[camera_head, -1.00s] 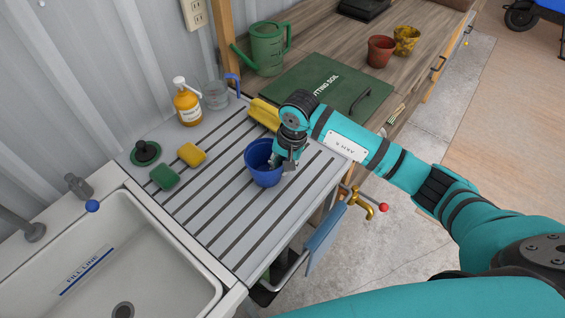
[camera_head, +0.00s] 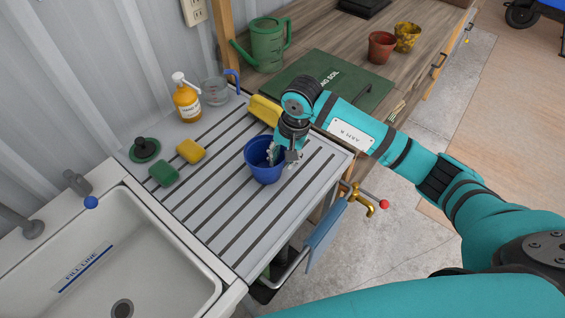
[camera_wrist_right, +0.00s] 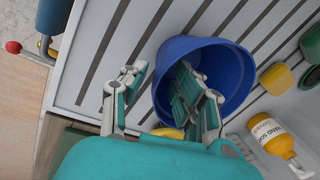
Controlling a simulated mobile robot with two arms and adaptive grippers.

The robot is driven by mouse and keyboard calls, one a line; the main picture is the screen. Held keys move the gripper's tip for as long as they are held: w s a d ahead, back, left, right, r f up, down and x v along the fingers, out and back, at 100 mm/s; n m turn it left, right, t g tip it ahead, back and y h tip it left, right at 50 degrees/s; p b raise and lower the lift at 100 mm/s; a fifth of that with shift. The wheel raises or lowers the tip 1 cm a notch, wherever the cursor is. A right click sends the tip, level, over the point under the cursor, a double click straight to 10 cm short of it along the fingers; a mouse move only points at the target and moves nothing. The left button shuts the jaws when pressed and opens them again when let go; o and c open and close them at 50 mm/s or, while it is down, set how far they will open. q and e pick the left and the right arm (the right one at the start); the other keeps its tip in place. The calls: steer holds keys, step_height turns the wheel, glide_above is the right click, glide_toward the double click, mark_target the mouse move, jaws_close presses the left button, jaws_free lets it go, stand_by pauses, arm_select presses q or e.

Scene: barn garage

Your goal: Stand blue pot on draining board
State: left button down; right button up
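The blue pot (camera_head: 262,174) stands upright on the grey slatted draining board (camera_head: 232,247), near its right side. In the right wrist view the pot (camera_wrist_right: 236,66) shows its open mouth. My right gripper (camera_head: 282,157) is over the pot's right rim with its fingers spread. In the wrist view the gripper (camera_wrist_right: 155,98) has one finger inside the pot's mouth and the other outside, with a gap between that outer finger and the wall. The left gripper is not in view.
A sink (camera_head: 147,240) adjoins the board at lower left. A green sponge (camera_head: 164,173), a yellow sponge (camera_head: 190,151), a dark plunger-like item (camera_head: 145,149), a soap bottle (camera_head: 186,99) and a clear jug (camera_head: 215,91) stand toward the back. The board's front middle is clear.

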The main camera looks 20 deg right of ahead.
step_height(320, 180, up, 10)
steer(key=s+d+b, duration=0.1)
steer(key=b, duration=0.1)
steer(key=shift+d+f+b, duration=0.15)
steer(key=shift+d+b, duration=0.05)
steer(key=shift+b, duration=0.15)
steer(key=shift+a, duration=0.1)
stand_by(1.3)
